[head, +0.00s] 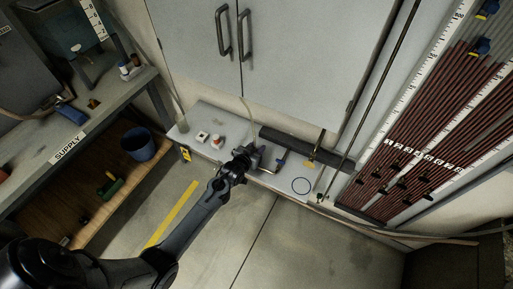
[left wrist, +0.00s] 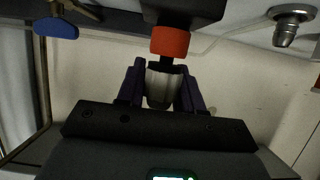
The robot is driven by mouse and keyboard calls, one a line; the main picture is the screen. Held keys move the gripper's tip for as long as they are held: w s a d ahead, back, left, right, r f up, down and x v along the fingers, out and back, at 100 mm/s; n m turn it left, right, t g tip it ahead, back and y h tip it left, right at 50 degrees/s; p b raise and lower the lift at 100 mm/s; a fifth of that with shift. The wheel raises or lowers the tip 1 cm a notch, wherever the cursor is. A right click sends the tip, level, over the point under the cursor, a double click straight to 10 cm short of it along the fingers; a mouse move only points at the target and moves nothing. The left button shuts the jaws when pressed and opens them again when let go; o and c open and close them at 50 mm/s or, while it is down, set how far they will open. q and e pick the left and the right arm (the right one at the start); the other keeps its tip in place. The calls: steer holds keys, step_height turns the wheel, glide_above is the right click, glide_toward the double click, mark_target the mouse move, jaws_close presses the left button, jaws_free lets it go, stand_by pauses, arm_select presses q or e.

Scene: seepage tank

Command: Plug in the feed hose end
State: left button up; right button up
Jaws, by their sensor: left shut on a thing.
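My left gripper (head: 243,158) reaches over the pale ledge below the grey cabinet in the head view. In the left wrist view, its two dark fingers (left wrist: 161,88) are shut on a light grey ribbed cylinder (left wrist: 163,86), which looks like the feed hose end. An orange-red collar (left wrist: 170,41) under a black block (left wrist: 183,8) sits directly above the cylinder, in line with it. A short dark neck shows between them; I cannot tell whether they are joined. The gripper hides the held piece in the head view. My right gripper is not in view.
A metal fitting (left wrist: 287,26) and a blue handle (left wrist: 56,28) flank the collar. The supply bench (head: 105,113) stands left. The floor in front is open.

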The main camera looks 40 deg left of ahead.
arm_select(q)
steer(key=shift+f, duration=0.4)
steer(key=o, duration=1.1)
steer(key=shift+r, duration=0.1)
steer(key=shift+s+r, duration=0.2)
steer(key=shift+s, duration=0.25)
steer(key=p+v, duration=0.3)
steer(key=v, duration=0.7)
